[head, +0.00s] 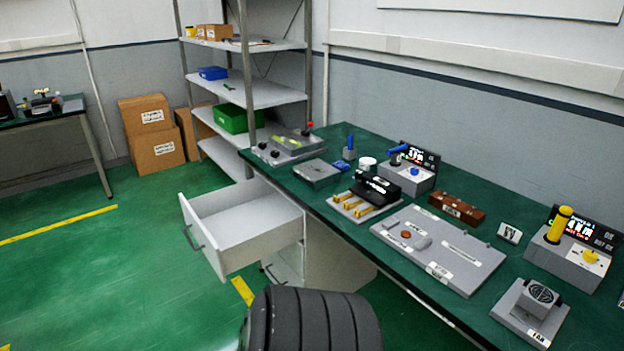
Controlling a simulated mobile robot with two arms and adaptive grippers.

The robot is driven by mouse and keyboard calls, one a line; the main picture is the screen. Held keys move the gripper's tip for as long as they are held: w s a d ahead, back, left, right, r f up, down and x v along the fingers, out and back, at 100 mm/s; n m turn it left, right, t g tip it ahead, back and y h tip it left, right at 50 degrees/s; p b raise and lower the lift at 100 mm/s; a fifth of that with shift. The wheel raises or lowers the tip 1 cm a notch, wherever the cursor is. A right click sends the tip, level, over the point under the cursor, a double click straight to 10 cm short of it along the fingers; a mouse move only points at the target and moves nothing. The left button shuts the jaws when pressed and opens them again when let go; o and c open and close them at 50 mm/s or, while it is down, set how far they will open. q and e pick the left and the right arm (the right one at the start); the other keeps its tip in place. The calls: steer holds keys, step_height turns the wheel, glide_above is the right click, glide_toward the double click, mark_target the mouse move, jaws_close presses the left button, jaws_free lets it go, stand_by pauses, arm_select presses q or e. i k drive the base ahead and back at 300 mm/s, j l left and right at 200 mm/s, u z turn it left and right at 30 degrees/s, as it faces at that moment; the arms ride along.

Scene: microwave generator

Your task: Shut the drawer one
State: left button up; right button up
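The white drawer (244,222) under the left end of the workbench is pulled out and looks empty inside. Its front panel faces left and carries a dark bar handle (192,228). Another closed drawer front with a handle (273,276) shows lower in the same cabinet, partly hidden. Neither of my grippers shows in the head view, so I cannot see where they are relative to the drawer. A dark ribbed part, probably mine, stands at the bottom centre and hides part of the floor and cabinet.
The green-topped workbench (474,297) holds several grey devices, a brown block (456,208) and a flat grey panel (465,262). Shelves (265,93) with a green bin (236,119) stand behind. Cardboard boxes (152,131) stand at the back left. The green floor left of the drawer is clear.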

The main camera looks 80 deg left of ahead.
mark_target(236, 226)
steer(key=u, duration=2.05)
